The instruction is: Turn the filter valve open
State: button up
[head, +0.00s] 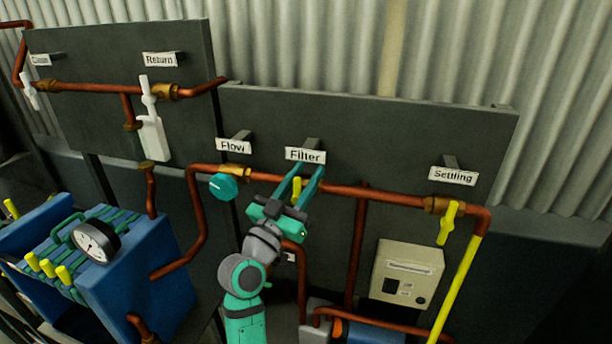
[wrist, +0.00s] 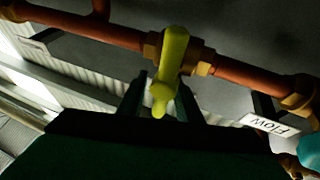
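The filter valve has a yellow handle (head: 297,187), below the white "Filter" label (head: 305,155) on the dark panel. In the wrist view the yellow handle (wrist: 174,52) sits at a brass fitting (wrist: 200,58) on the copper pipe and points across the pipe. My gripper (head: 304,171) is at this valve, with its teal fingers reaching up on either side of the handle. In the wrist view the fingers (wrist: 162,84) are apart with the handle's free end between them. Gaps show beside the handle, so the fingers do not look closed on it. My gripper partly hides the valve in the head view.
A teal round knob (head: 223,186) under the "Flow" label (head: 233,146) is close on the left. A yellow settling valve handle (head: 448,223) is on the right. Copper pipes run around my arm. A beige box (head: 406,273) is at lower right.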

grip_shut()
jog(key=shift+a, duration=0.1)
jog(key=shift+w+a+n+t+y, duration=0.15)
jog(key=shift+a+n+t+y, duration=0.35)
jog(key=shift+n, duration=1.05)
jog(key=shift+w+a+n+t+y, duration=0.15)
jog(key=shift+n+t+y, duration=0.5)
jog(key=shift+n+y, duration=0.7)
jog(key=shift+w+a+n+t+y, duration=0.1)
jog(key=shift+a+n+t+y, duration=0.35)
jog(key=shift+n, duration=1.35)
grip_release()
